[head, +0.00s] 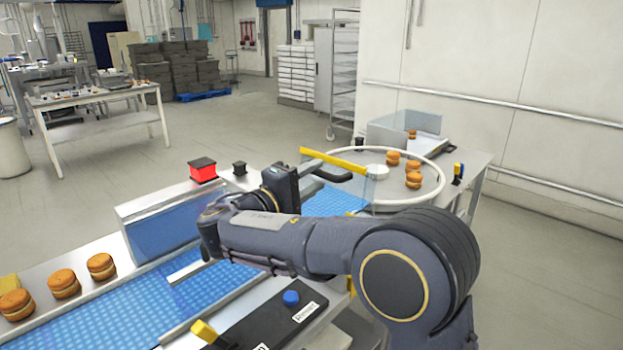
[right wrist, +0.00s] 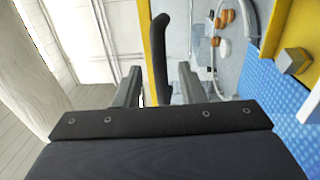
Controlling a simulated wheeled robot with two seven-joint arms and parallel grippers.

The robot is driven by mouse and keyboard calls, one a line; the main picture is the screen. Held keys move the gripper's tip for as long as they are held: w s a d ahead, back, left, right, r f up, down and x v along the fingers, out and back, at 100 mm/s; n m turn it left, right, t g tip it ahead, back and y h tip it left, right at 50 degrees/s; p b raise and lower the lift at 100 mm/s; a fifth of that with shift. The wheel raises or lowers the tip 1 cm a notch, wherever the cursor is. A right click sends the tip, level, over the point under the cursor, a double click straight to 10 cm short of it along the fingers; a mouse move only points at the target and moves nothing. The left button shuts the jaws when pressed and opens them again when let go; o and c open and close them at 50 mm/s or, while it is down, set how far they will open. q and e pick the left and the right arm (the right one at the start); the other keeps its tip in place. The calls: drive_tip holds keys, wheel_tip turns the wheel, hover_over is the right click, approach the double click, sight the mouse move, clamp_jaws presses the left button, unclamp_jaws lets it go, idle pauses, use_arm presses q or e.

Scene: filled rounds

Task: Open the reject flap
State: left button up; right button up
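The reject flap (head: 333,162) shows in the head view as a yellow-topped bar over the far part of the blue belt, with a clear panel below it. In the right wrist view its yellow edge (right wrist: 156,30) runs upright. A dark handle (right wrist: 160,50) stands beside this edge. My right gripper (head: 316,176) reaches to the flap from the left. In the right wrist view its two fingers (right wrist: 160,86) are apart on either side of the handle, with gaps showing. My left gripper is not in view.
The blue conveyor belt (head: 110,317) runs from lower left to a round table (head: 390,197) with several filled rounds. More rounds (head: 64,283) lie along the left edge. A red block (head: 203,170) and a panel with a blue button (head: 291,298) flank the belt.

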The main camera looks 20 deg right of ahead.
drive_tip(key=b+v, duration=0.1)
drive_tip(key=v, duration=0.6)
drive_tip(key=shift+a, duration=0.4)
drive_tip(key=shift+s, duration=0.1)
drive_tip(key=s+d+f+g+y+p, duration=0.2)
drive_tip(key=s+d+f+g+y, duration=0.3)
drive_tip(key=s+d+f+y, duration=0.6)
drive_tip(key=s+a+f+m+t+y, duration=0.1)
drive_tip(key=s+a+f+m+y, duration=0.2)
drive_tip(key=s, duration=0.5)
drive_tip(key=s+a+f+m+t+y+p, duration=0.1)
drive_tip(key=s+a+f+m+t+y, duration=0.1)
drive_tip(key=s+a+y, duration=0.4)
drive_tip(key=s+f+m+y, duration=0.1)
drive_tip(key=s+f, duration=0.1)
drive_tip(key=s, duration=0.1)
drive_tip(key=shift+a+f+p, duration=0.2)
drive_tip(key=shift+a+p, duration=0.1)
